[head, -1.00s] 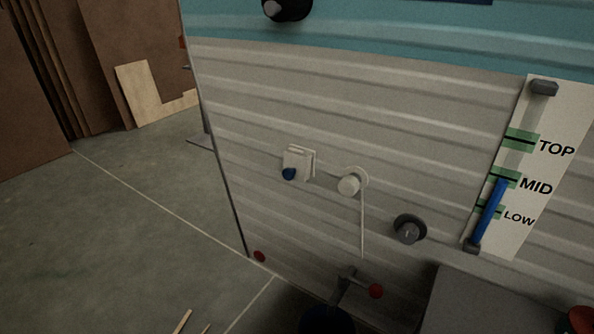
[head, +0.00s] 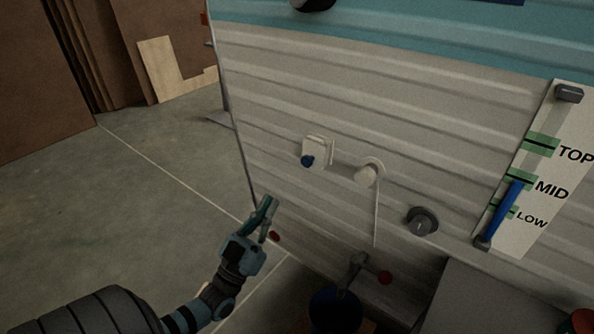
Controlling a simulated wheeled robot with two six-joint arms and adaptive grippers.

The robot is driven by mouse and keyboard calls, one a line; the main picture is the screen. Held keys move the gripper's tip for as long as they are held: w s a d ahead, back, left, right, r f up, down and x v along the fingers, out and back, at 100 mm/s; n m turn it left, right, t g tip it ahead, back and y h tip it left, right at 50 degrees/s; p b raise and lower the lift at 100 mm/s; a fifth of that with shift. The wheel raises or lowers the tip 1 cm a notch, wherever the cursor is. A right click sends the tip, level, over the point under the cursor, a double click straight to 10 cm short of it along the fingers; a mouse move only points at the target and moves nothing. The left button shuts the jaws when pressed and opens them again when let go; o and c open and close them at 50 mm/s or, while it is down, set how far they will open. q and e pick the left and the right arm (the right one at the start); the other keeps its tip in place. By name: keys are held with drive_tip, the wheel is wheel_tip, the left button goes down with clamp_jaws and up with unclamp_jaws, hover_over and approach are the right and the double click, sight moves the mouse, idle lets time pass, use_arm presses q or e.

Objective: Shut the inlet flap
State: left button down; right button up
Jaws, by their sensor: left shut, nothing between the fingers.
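My right gripper is not in view.
A round white cap (head: 366,175) with a hanging strap is right of the inlet. A grey round fitting (head: 422,222), a red-knobbed valve (head: 384,278) and a level gauge (head: 518,185) with a blue column are farther right. Open floor (head: 150,215) lies left.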

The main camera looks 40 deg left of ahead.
sight(310, 156)
use_arm(q)
drive_tip(key=w+r+b, duration=0.3)
drive_tip(key=w, duration=0.7)
drive_tip(key=shift+r, duration=0.4)
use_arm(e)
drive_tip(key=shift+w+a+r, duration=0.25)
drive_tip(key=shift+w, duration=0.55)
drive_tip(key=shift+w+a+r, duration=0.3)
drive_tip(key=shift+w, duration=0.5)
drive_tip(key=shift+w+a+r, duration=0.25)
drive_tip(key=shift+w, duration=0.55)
use_arm(q)
drive_tip(key=shift+a, duration=0.1)
